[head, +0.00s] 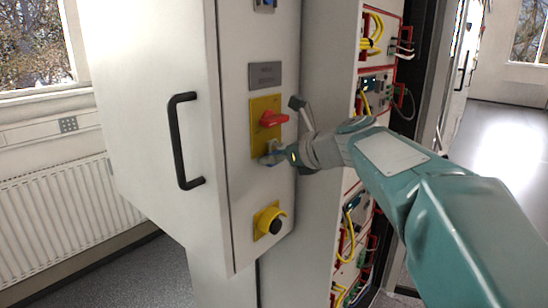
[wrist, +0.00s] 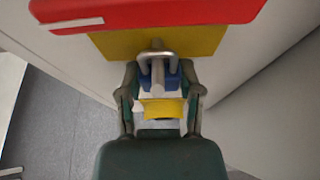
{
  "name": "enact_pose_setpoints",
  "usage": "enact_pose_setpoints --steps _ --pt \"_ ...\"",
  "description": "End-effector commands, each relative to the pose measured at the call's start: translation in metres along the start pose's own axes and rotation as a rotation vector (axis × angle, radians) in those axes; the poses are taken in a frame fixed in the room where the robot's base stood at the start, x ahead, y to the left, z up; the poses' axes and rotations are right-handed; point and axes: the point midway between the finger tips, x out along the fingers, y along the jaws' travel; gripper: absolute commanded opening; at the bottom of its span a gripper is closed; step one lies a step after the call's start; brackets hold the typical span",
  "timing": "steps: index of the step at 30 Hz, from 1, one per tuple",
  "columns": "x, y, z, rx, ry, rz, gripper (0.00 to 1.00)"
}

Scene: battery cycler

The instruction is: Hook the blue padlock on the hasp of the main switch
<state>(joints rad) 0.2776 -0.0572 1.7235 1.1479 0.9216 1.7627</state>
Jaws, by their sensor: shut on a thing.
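The main switch has a red handle (head: 273,118) on a yellow plate (head: 264,105) on the cabinet's narrow face. In the wrist view the red handle (wrist: 150,12) crosses the top, above the yellow plate (wrist: 205,42). A small grey hasp (wrist: 157,44) stands out from the plate. My gripper (wrist: 160,92) is shut on the blue padlock (wrist: 174,80), its shackle toward the plate. The silver shackle overlaps the hasp in this view; I cannot tell whether it passes through. In the head view my gripper (head: 284,156) is at the plate's lower end, partly hiding the padlock (head: 270,160).
A yellow housing with a dark knob (head: 269,222) sits below the switch. A black door handle (head: 184,141) stands out at left. Racks with red frames and yellow cables (head: 374,42) are to the right, behind my arm.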

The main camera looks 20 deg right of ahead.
Motion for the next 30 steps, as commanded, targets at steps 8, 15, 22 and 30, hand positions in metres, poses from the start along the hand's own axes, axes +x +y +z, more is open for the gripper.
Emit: enact_pose_setpoints --steps 8,15,22,30 --pt "0.000 0.000 0.000 0.000 -0.001 0.000 0.87" --pt "0.000 0.000 0.000 0.000 0.000 0.000 0.87" --pt "-0.023 -0.001 0.001 -0.001 -0.002 -0.005 0.87" --pt "-0.079 -0.002 0.000 0.000 -0.001 -0.007 0.87"
